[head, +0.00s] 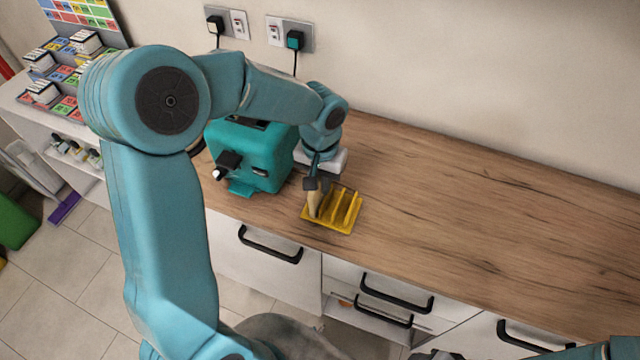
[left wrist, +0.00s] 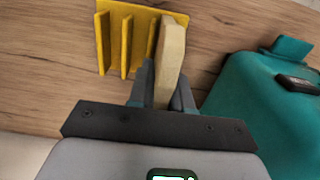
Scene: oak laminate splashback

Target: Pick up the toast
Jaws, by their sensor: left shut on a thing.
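A pale slice of toast (left wrist: 171,55) stands on edge in the left wrist view, between the two fingers of my left gripper (left wrist: 162,88). In the head view the toast (head: 314,203) shows at the left end of a yellow rack (head: 347,214) on the wooden counter. My left gripper (head: 317,183) is above the rack, pointing down, shut on the toast. The yellow rack (left wrist: 126,38) has upright dividers, and the toast is at its right side in the wrist view. I cannot tell whether the toast still touches the rack. My right gripper does not show.
A teal toaster (head: 247,157) stands left of the rack, close to my left arm; it also shows in the left wrist view (left wrist: 262,105). The wooden counter (head: 470,190) is clear to the right. Drawers with black handles (head: 270,246) are below the front edge.

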